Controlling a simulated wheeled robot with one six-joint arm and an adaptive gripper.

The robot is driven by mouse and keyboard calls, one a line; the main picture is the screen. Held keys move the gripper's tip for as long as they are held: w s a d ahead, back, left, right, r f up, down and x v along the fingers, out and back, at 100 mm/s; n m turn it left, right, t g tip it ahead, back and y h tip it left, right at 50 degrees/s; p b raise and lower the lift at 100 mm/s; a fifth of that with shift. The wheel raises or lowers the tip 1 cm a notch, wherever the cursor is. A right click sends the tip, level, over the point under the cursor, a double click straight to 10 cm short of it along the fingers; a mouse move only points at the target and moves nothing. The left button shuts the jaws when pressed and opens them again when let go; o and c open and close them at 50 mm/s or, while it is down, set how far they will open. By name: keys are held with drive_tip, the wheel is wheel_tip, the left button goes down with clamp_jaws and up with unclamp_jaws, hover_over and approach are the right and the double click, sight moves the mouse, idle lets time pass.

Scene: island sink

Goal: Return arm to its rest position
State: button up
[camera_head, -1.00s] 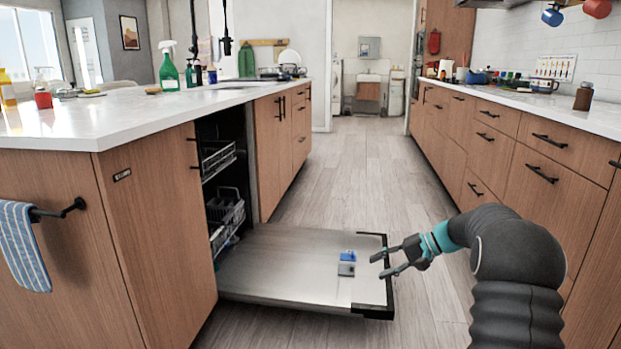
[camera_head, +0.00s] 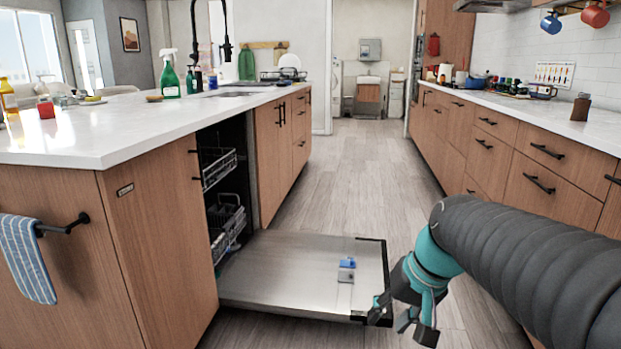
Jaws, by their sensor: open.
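My gripper (camera_head: 404,322) is at the lower right of the head view, at the end of my dark arm with teal joints. Its fingers are spread, point downward and hold nothing. It is beside the right corner of the lowered dishwasher door (camera_head: 285,277); one finger overlaps that corner in the picture, and I cannot tell whether they touch. My arm reaches in from the right edge of the view.
A small blue and grey piece (camera_head: 346,270) is on the open door. Dishwasher racks (camera_head: 226,222) show inside the island (camera_head: 160,230). Drawers (camera_head: 540,185) line the right side, partly behind my arm. The wooden floor (camera_head: 365,165) between is clear towards the back.

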drive_tip(key=s+d+n+t+h+p, duration=0.1)
drive_tip(key=s+d+t+h, duration=0.1)
drive_tip(key=s, duration=1)
drive_tip(key=shift+s+d+f+n+t+h+p, duration=0.15)
drive_tip(key=shift+f+n+t+h+p, duration=0.2)
drive_tip(key=shift+h, duration=0.15)
